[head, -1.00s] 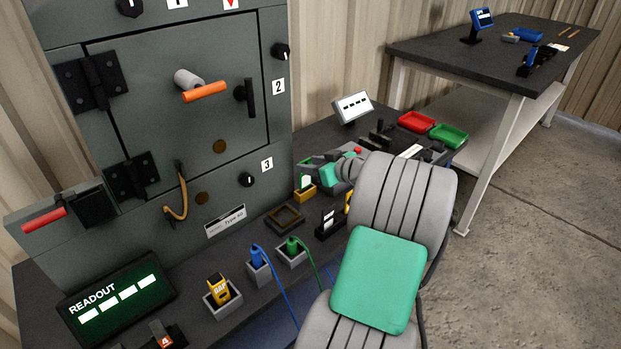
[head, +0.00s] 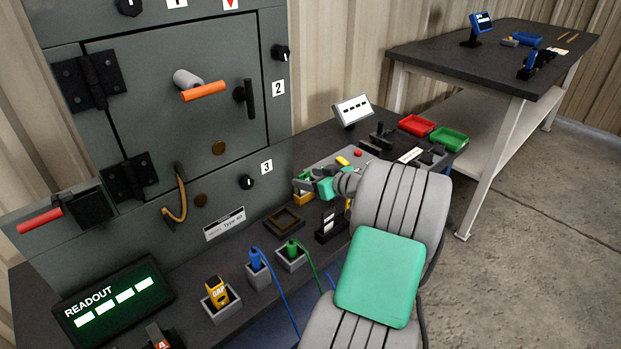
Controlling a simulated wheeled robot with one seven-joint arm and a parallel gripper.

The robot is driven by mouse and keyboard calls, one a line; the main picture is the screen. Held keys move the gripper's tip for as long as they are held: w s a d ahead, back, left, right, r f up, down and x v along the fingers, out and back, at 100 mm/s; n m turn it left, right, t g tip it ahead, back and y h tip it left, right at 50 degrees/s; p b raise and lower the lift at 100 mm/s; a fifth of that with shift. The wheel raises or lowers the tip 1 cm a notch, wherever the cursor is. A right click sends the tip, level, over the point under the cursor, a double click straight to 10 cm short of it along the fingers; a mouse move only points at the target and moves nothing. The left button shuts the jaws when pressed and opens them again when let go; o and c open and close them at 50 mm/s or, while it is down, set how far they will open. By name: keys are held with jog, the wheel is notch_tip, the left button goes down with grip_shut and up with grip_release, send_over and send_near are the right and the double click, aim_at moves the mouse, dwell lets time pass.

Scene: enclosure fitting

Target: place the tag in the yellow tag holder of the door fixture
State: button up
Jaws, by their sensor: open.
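My gripper (head: 303,184) is at the end of the arm, with its fingers pointing left in the head view. It is open, and its fingers are small and partly overlap the things behind them. A yellow holder (head: 302,199) stands on the bench just under and beside the fingers, partly covered by them. A small pale and green piece, probably the tag, shows at the fingers above this holder. I cannot tell whether it touches the fingers or sits fully in the holder.
A black holder with white labels (head: 327,228) and an empty brown square tray (head: 284,221) stand close in front. Sockets with blue (head: 256,262) and green (head: 291,250) plugs trail cables. The grey door cabinet (head: 225,140) rises at left. Red (head: 416,125) and green trays (head: 448,139) lie behind.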

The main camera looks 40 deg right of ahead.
jog(key=shift+r, duration=0.15)
jog(key=shift+s+d+r+p, duration=0.1)
jog(key=shift+s+r+p, duration=0.1)
jog(key=shift+s+p, duration=0.1)
jog(key=p+v, duration=0.1)
jog(key=v, duration=1)
jog(key=shift+s, duration=0.15)
